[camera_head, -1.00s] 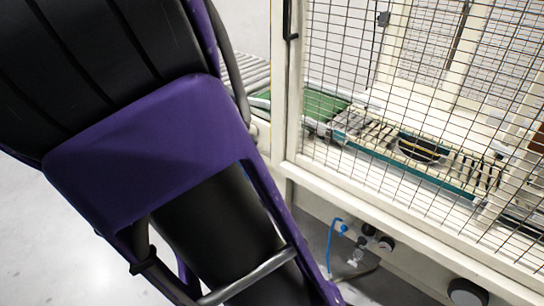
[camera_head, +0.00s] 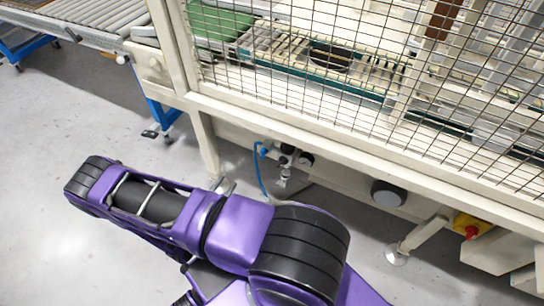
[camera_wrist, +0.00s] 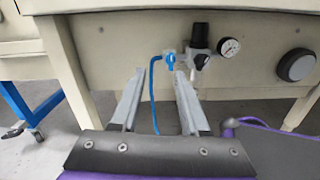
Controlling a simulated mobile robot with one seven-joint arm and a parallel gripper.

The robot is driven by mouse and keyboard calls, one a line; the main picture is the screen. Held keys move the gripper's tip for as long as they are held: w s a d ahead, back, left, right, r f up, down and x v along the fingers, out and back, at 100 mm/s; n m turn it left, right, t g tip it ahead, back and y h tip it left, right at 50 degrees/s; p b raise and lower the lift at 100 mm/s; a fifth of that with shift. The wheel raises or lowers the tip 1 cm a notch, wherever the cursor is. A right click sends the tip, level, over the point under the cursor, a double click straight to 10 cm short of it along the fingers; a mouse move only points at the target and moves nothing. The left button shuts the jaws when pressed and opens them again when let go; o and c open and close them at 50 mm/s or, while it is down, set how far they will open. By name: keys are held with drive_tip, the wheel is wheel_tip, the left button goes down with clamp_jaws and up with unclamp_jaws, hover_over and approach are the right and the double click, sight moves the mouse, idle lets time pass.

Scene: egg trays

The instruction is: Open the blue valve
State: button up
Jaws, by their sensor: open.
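The blue valve (camera_wrist: 170,62) is on the cream lower panel of the machine, with a blue hose hanging from its left side. It also shows in the head view (camera_head: 264,152), small, below the mesh cage. My gripper (camera_wrist: 160,75) is open and empty in the wrist view. Its two grey fingers point toward the panel, and the valve shows between and just beyond the tips, nearer the right finger. The fingers appear apart from it. In the head view my purple arm reaches across the front, and I cannot make out the fingers clearly.
Right of the valve are a black regulator (camera_wrist: 200,38), a pressure gauge (camera_wrist: 229,47) and a large dark knob (camera_wrist: 296,65). A machine leg (camera_head: 207,145) stands left of the valve. A red button on a yellow box (camera_head: 470,228) is farther right. The floor at left is clear.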

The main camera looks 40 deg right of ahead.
wheel_tip(320, 180, down, 3)
drive_tip(key=s+n, duration=0.1)
drive_tip(key=s, duration=0.2)
approach(261, 155)
drive_tip(key=shift+y, duration=0.3)
drive_tip(key=x, duration=0.8)
drive_tip(key=shift+d+r+b, duration=0.1)
drive_tip(key=shift+d+b, duration=0.15)
drive_tip(key=shift+b, duration=0.15)
clamp_jaws()
